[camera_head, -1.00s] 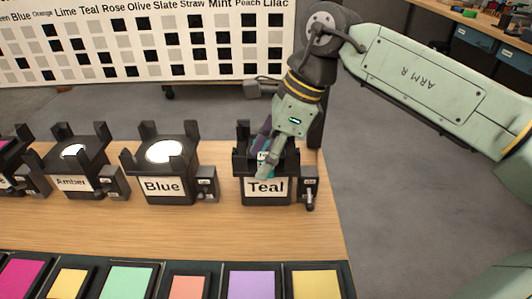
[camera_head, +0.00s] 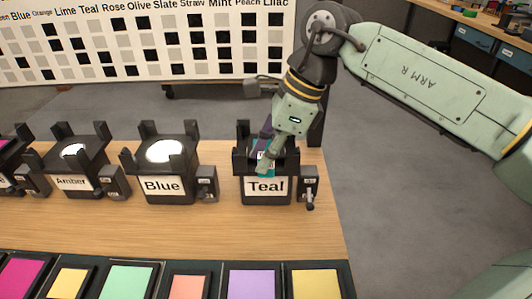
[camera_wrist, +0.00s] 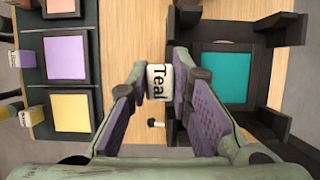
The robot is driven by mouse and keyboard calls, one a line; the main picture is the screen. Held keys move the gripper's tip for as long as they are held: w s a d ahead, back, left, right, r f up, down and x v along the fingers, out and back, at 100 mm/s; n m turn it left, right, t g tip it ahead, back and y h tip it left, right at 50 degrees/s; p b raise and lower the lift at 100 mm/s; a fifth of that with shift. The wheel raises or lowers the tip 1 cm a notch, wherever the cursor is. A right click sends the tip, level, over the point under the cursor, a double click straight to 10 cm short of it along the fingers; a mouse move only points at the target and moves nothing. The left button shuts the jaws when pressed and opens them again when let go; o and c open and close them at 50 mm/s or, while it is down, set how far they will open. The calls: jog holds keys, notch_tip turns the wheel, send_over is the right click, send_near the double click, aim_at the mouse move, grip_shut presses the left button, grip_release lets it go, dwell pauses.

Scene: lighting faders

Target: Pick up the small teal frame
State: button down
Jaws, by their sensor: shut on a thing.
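The small teal frame (camera_wrist: 225,77) shows in the wrist view as a teal pane inside the black stand (camera_wrist: 253,28). In the head view only a bit of teal shows beneath my gripper (camera_head: 264,167), at the top of the stand labelled Teal (camera_head: 240,162). My gripper points down at the stand, its fingers shut on the frame; the grip itself is partly hidden. In the wrist view a white tag reading Teal (camera_wrist: 158,82) shows between the fingertips (camera_wrist: 157,77). I cannot tell whether the frame is clear of its seat.
A black box with a lever (camera_head: 309,185) stands right of the Teal stand. The Blue stand (camera_head: 165,160) and Amber stand (camera_head: 75,160) are to the left. A row of coloured frames, including a purple one (camera_head: 252,283), lies along the front. Bare wood separates them.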

jog(key=shift+r, duration=0.1)
notch_tip(320, 180, up, 11)
jog(key=shift+p, duration=0.35)
